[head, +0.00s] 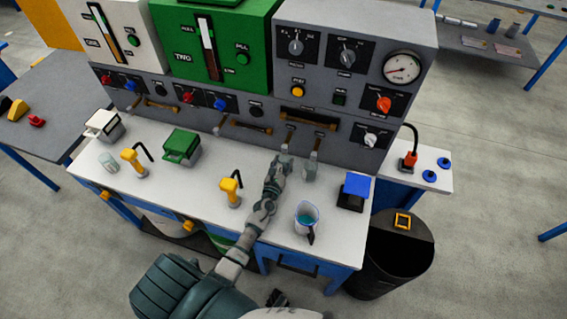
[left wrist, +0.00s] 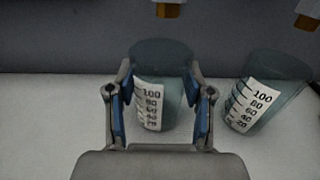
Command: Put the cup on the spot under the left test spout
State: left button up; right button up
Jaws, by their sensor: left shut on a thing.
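My left gripper (head: 281,168) reaches over the white counter to the panel's foot. It is shut on a clear grey cup (left wrist: 160,95) with a white scale label, which stands upright between the fingers in the left wrist view. The left spout tip (left wrist: 168,10) shows above and just behind this cup. I cannot tell whether its base touches the counter. In the head view the gripper mostly hides this cup. A second, similar cup (left wrist: 262,100) stands to the right, below the right spout (left wrist: 308,14); it also shows in the head view (head: 310,172).
Yellow taps (head: 231,190), a green box (head: 182,145) and a clear vessel (head: 108,162) stand to the left. A black bin (head: 395,262) is at the right.

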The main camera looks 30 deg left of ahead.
pick_arm(q)
jog(key=o, duration=0.9)
jog(key=shift+f, duration=0.1)
jog(key=shift+c, duration=0.2)
jog(key=o, duration=0.4)
jog(key=shift+d, duration=0.2)
pick_arm(e)
jog(key=shift+w+d, duration=0.1)
pick_arm(q)
jog(key=v, duration=1.1)
jog(key=shift+s, duration=0.2)
jog(key=shift+s+d, duration=0.1)
jog(key=shift+s, duration=0.2)
pick_arm(e)
jog(key=shift+s+f, duration=0.3)
jog(key=shift+s, duration=0.05)
jog(key=shift+s, duration=0.3)
